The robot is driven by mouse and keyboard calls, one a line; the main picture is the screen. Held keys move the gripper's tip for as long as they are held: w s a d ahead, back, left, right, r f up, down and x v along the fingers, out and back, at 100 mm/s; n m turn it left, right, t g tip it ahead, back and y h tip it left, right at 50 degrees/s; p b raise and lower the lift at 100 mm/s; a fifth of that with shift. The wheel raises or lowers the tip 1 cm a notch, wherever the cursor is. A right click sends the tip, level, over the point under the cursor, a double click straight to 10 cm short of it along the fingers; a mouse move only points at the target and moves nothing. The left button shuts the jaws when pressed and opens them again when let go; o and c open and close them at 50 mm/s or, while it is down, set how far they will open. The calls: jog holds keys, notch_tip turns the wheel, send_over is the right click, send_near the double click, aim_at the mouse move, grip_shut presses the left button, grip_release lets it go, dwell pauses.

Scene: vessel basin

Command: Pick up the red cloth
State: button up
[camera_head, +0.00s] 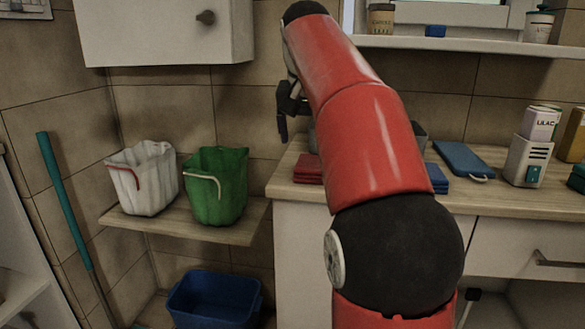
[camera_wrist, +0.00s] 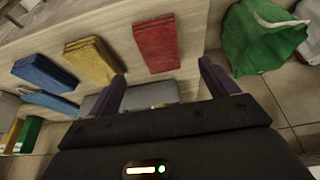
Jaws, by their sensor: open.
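The red cloth (camera_head: 307,168) lies folded on the left end of the wooden counter, partly hidden behind my arm in the head view. In the wrist view the red cloth (camera_wrist: 157,43) lies flat, beyond and between my fingertips. My gripper (camera_head: 283,126) hangs above and a little left of the cloth in the head view. In the wrist view my gripper (camera_wrist: 161,68) has its two dark fingers wide apart, with nothing between them. The cloth is apart from the fingers.
A yellow cloth (camera_wrist: 92,60) and a blue cloth (camera_wrist: 45,72) lie beside the red one. A green bucket (camera_head: 216,185) and a white bucket (camera_head: 144,178) stand on a lower shelf (camera_head: 240,219) left of the counter. A wall cabinet (camera_head: 160,30) hangs above.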

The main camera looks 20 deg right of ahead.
aim_at(311, 162)
jog(key=b+x, duration=0.1)
jog(key=x, duration=0.6)
jog(key=shift+w+d+f+b, duration=0.2)
jog(key=shift+w+d+b, duration=0.05)
jog(key=shift+w+b, duration=0.05)
jog(key=shift+f, duration=0.25)
dwell(0.4)
jog(key=c, duration=1)
jog(key=shift+c, duration=0.3)
jog(key=shift+r, duration=0.1)
